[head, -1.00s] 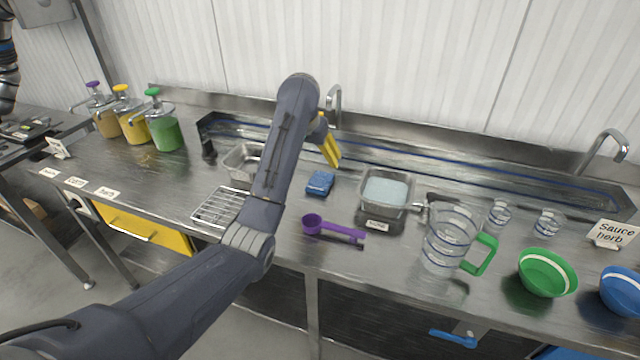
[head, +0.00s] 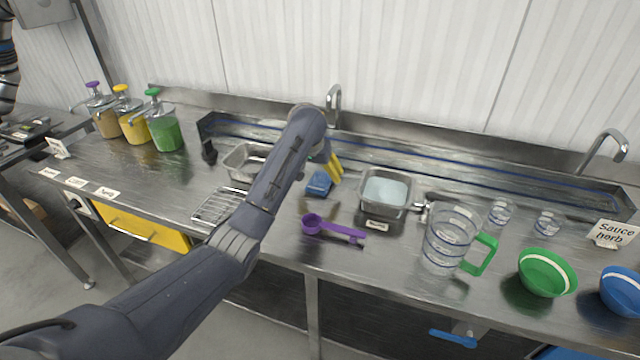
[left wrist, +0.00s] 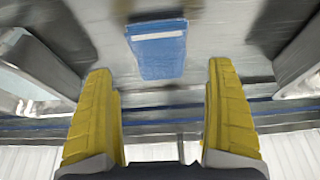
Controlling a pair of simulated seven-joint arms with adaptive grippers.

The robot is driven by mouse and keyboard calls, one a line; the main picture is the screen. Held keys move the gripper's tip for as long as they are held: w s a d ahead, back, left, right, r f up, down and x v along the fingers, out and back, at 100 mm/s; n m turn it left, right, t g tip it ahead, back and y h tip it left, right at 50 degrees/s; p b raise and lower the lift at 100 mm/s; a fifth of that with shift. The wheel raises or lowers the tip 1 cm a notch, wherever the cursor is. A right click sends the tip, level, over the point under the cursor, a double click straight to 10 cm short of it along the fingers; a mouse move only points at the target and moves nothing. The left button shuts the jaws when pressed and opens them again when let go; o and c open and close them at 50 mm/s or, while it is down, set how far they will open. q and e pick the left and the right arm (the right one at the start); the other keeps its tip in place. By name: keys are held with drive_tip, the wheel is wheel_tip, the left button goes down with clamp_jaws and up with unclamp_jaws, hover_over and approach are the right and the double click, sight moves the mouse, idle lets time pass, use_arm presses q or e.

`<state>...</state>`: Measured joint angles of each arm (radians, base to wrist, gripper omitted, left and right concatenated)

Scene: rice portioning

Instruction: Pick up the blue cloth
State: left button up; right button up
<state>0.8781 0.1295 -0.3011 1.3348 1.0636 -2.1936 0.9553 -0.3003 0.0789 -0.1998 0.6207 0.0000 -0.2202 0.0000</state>
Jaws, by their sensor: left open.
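The blue cloth (head: 319,183) is a small folded pad lying on the steel counter, between a steel pan on the left and the rice pan on the right. It also shows in the left wrist view (left wrist: 158,52), top centre. My left gripper (head: 334,172) has yellow fingers and is close to the cloth's back right side in the head view. In the left wrist view the fingers (left wrist: 160,112) are wide apart with nothing between them, and the cloth lies beyond their tips. My right gripper is not in view.
A purple scoop (head: 333,229) lies in front. An empty steel pan (head: 243,163) and a wire rack (head: 214,208) are left. A clear jug (head: 447,240) stands further right. A sink trough (head: 440,165) runs behind.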

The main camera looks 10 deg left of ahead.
sight(321, 179)
use_arm(q)
drive_tip(key=shift+x, duration=2.35)
drive_tip(key=shift+w+f, duration=0.1)
drive_tip(key=shift+f, duration=0.15)
drive_tip(key=shift+f, duration=0.15)
drive_tip(key=c, duration=1.1)
